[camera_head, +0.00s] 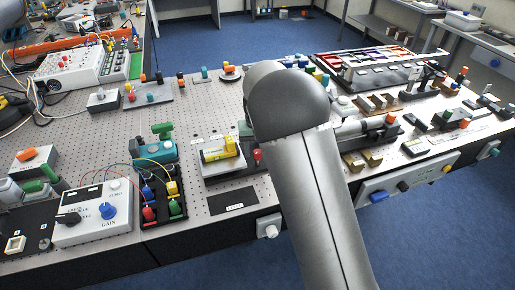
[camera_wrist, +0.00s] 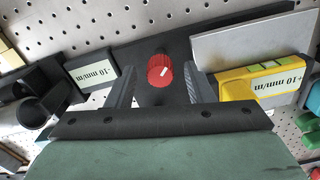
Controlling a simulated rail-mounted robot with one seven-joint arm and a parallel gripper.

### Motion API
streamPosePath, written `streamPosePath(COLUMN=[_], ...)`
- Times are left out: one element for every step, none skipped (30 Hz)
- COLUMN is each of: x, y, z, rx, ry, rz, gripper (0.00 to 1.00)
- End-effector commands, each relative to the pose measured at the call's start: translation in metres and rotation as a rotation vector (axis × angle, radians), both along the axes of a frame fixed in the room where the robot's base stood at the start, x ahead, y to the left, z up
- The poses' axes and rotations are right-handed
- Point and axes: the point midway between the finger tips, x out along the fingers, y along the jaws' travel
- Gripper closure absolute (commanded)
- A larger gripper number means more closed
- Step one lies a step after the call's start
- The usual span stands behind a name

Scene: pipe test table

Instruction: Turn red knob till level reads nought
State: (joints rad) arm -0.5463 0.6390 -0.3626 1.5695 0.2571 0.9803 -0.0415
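The red knob (camera_wrist: 160,71) with a white pointer mark sits on a dark plate in the wrist view. It also shows small beside my arm in the head view (camera_head: 257,155). My gripper (camera_wrist: 161,82) is open, with one finger on each side of the knob and visible gaps between; its depth relative to the knob is unclear. The yellow level (camera_wrist: 240,85) lies right of the knob, marked 10 mm/m; its bubble reading cannot be made out. The level also shows in the head view (camera_head: 219,149). My arm hides the gripper in the head view.
A grey plate (camera_wrist: 235,40) lies beside the level. A dark block with a 10 mm/m label (camera_wrist: 88,72) is left of my gripper. A control box with a blue knob (camera_head: 100,212) and a teal device (camera_head: 153,151) stand left of the level on the perforated table.

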Motion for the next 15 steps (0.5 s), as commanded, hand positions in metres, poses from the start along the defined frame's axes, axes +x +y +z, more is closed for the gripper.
streamPosePath(x=[0.0,0.0,0.0,0.0,0.0,0.0,0.0,0.0,0.0,0.0,0.0,0.0001,0.0001,0.0001,0.0003], y=[0.0,0.0,0.0,0.0,0.0,0.0,0.0,-0.0001,-0.0001,-0.0001,-0.0001,-0.0001,-0.0001,-0.0002,-0.0004], z=[0.0001,0.0001,0.0001,0.0002,0.0002,0.0002,0.0003,0.0003,0.0002,0.0002,0.0001,-0.0001,-0.0003,-0.0005,-0.0008], rx=[0.0,0.0,0.0,0.0,0.0,0.0,0.0,0.0,0.0,0.0,0.0,0.0,0.0,0.001,0.001], ry=[0.0,0.0,0.0,0.0,0.0,0.0,0.0,0.0,0.0,0.0,0.0,0.0,0.0,0.0,0.0], rz=[0.0,0.0,0.0,0.0,0.0,0.0,0.0,0.0,0.002,0.004,0.007,0.013,0.019,0.026,0.039], gripper=[0.65,0.74,0.85,0.93,0.96,0.96,0.96,0.96,0.96,0.96,0.96,0.96,0.96,0.96,0.96])
